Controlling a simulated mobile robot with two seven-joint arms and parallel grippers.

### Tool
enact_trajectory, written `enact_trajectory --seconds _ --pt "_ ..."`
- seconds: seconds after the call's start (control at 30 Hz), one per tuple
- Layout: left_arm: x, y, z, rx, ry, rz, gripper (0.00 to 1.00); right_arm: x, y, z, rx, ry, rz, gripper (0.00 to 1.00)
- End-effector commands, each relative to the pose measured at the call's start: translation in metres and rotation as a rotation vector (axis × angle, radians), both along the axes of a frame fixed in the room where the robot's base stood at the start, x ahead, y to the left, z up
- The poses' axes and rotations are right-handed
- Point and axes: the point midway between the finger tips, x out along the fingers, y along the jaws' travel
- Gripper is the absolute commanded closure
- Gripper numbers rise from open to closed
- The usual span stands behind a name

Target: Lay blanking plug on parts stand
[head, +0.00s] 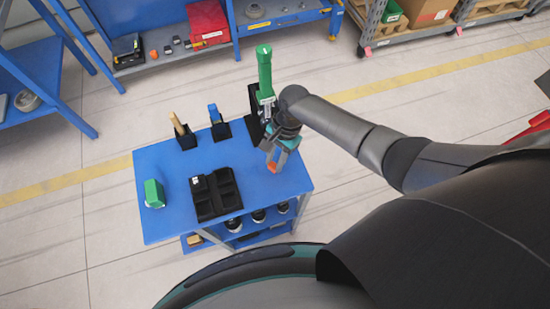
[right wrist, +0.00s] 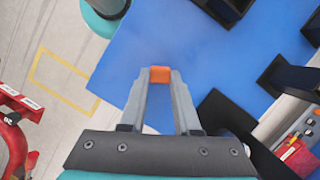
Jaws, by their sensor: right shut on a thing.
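A small orange piece, which I take to be the blanking plug (head: 272,167), is between the fingertips of my right gripper (head: 275,158). The gripper is shut on it, and it also shows in the right wrist view (right wrist: 160,75). The gripper hangs over the right part of a blue-topped cart (head: 160,226), which I take to be the parts stand. I cannot tell whether the plug touches the top. My left gripper is not in view.
On the cart are a black compartment tray (head: 217,208), a green block (head: 153,193), and black holders with a wooden-handled tool (head: 178,124) and a blue-handled tool (head: 214,113). A tall green-topped item (head: 264,70) stands behind my gripper.

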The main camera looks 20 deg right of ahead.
Motion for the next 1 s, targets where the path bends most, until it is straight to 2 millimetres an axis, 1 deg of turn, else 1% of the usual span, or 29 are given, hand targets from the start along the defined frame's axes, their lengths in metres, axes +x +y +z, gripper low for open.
enact_trajectory --seconds 0.67,0.7,1.0 --pt "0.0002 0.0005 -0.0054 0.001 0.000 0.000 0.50 0.0000 0.0000 -0.0082 0.000 0.000 -0.001 1.00" --pt "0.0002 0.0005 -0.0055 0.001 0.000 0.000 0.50 0.0000 0.0000 -0.0084 0.000 0.000 0.000 0.68" --pt "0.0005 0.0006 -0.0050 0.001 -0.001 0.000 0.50 0.0001 0.0000 -0.0077 0.000 0.000 0.000 0.34"
